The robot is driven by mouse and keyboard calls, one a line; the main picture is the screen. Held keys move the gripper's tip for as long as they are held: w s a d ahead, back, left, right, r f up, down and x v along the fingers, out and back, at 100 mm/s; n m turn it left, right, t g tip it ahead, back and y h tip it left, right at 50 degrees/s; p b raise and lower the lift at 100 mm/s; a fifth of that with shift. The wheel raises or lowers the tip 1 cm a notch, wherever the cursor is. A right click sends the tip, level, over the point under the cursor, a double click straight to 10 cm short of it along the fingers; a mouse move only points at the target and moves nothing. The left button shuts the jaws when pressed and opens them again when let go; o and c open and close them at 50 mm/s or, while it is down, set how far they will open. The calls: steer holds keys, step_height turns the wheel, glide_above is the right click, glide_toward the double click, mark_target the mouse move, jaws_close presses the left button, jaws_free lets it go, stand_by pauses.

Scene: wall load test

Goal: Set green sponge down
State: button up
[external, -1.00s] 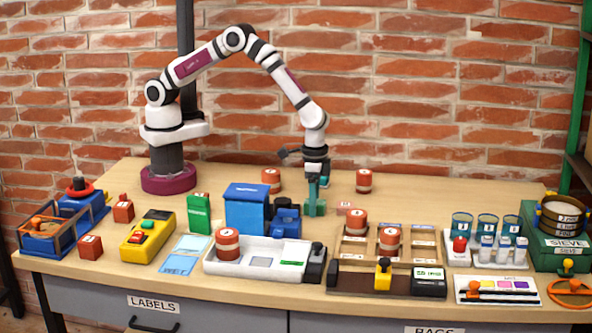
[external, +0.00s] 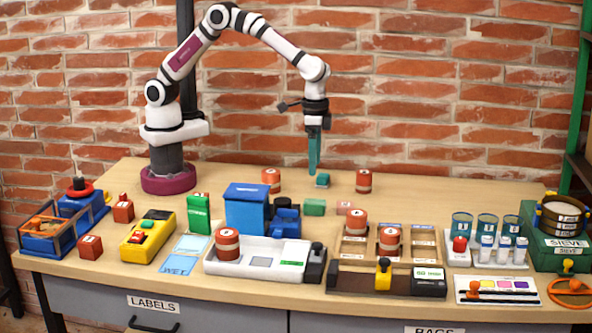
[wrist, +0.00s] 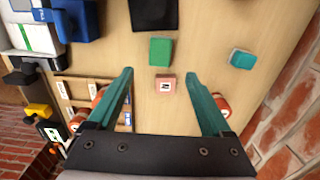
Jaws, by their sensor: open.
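A green sponge block (external: 314,207) lies flat on the bench between the blue box and the pink block. It also shows in the wrist view (wrist: 161,51), beyond my fingertips and apart from them. My gripper (external: 314,170) is raised above the bench behind the sponge, with its teal fingers pointing down. In the wrist view my gripper (wrist: 160,72) has its two fingers wide apart with nothing held between them.
A teal block (external: 322,180) lies just below my fingers. A pink marked block (external: 344,208) is right of the sponge. Red-and-white canisters (external: 271,179) and (external: 364,181) stand at the back. A blue box (external: 246,208) stands left. The back right bench is clear.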

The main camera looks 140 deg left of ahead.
steer(key=s+d+r+m, duration=0.5)
steer(key=s+d, duration=0.3)
steer(key=d, duration=0.1)
steer(key=s+d+r+m+y, duration=0.1)
steer(key=s+d+r+m, duration=0.3)
steer(key=s+d+r, duration=0.2)
steer(key=s+d, duration=0.2)
steer(key=shift+d+r+m, duration=0.2)
steer(key=shift+d+m, duration=0.2)
steer(key=shift+o, duration=1)
steer(key=s+d+f+m, duration=0.1)
steer(key=s+m, duration=0.3)
steer(key=s, duration=0.6)
steer(key=shift+s+d+f+m+y, duration=0.3)
steer(key=shift+d+f+y, duration=0.1)
steer(key=shift+d, duration=0.5)
steer(key=shift+o, duration=0.3)
steer(key=shift+s, duration=0.15)
